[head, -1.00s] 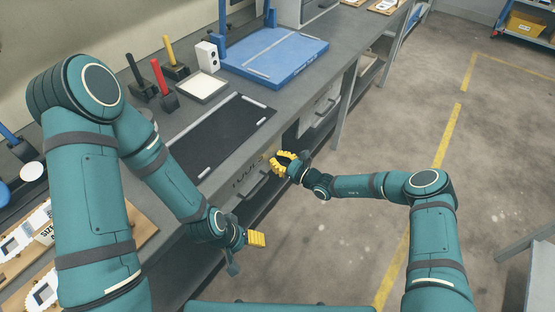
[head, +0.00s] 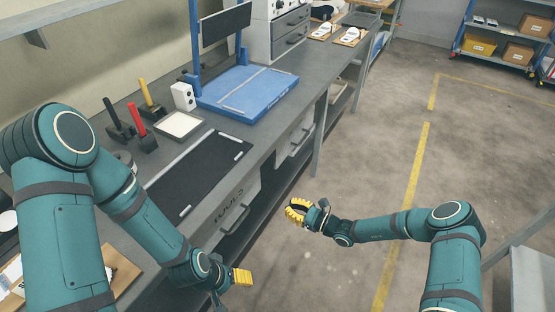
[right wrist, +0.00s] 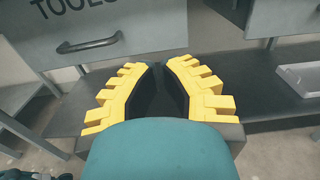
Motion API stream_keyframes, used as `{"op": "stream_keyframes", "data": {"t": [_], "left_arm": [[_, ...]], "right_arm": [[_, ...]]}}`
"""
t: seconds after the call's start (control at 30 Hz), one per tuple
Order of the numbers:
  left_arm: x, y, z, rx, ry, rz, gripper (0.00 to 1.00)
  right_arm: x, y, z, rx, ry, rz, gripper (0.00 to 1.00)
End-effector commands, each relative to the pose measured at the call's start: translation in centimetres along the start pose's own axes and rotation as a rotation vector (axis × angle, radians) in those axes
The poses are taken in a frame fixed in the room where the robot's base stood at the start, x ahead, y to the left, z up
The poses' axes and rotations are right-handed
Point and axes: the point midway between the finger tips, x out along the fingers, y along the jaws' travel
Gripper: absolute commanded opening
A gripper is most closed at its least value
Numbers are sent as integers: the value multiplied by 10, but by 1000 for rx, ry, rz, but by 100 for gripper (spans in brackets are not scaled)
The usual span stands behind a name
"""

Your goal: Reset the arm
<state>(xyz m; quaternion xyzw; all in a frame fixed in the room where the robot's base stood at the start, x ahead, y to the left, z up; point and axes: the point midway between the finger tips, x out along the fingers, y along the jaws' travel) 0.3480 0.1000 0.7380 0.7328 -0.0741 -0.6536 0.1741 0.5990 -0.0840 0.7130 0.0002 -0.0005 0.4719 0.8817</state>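My right gripper (head: 297,212) has yellow ribbed fingers and hangs over the floor to the right of the workbench. In the right wrist view its fingers (right wrist: 160,68) lean together at the tips, with dark pads between them. It looks shut, and no object shows in it. My left gripper (head: 243,277) is low in the head view, beside the bench's front side. Its yellow finger shows edge-on, so its opening is hidden. Nothing is seen in it.
The workbench carries a black mat (head: 200,165), a blue platform (head: 247,88), a white tray (head: 179,125) and upright handled tools (head: 142,128). A TOOLS drawer (head: 232,205) is under its edge; it also shows in the right wrist view (right wrist: 100,30). The floor to the right is open.

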Motion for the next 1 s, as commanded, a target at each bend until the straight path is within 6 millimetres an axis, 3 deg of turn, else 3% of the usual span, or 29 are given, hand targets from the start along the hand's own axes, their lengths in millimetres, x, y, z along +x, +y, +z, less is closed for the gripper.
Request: {"op": "stream_keyframes", "data": {"t": [0.17,0.27,0.37,0.43,0.5,0.6,0.8,1.0], "left_arm": [[0,0,0,0,0,0,67],[0,0,0,0,0,0,67],[0,0,0,0,0,0,67],[0,0,0,0,0,0,67],[0,0,0,0,0,0,67],[0,0,0,0,0,0,67],[0,0,0,0,0,0,67],[0,0,0,0,0,0,67]], "right_arm": [[1,3,0,-5,8,12,0],[4,25,-2,-39,58,89,0],[4,71,-8,-135,178,266,0],[-7,114,-16,-254,301,442,0],[-30,150,-24,-406,427,619,0],[-69,182,-30,-652,574,837,0],[-132,197,-14,-1193,726,1125,0],[-151,199,16,-1570,712,1211,0]]}}
